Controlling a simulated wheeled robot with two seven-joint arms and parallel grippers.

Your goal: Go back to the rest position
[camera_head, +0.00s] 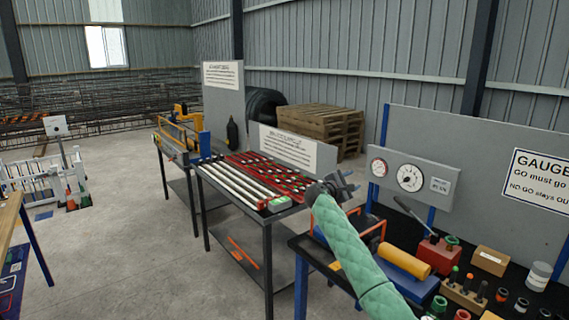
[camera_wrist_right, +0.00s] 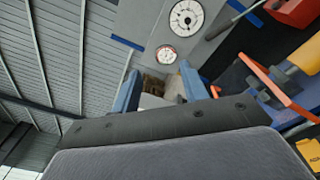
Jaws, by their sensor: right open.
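My right arm comes in from the lower right in a green quilted sleeve. Its gripper (camera_head: 345,186) is raised in the air, in front of the near end of the table with the red racks and left of the gauge panel. In the right wrist view the two blue fingers of the right gripper (camera_wrist_right: 160,85) stand apart with nothing between them but distant background. My left gripper is not in view.
A dark table (camera_head: 268,232) bears red racks with steel bars (camera_head: 248,182). At the right, a workbench holds a yellow cylinder (camera_head: 408,254), a red block (camera_head: 438,256) and small tools. A gauge panel (camera_head: 447,184) stands behind.

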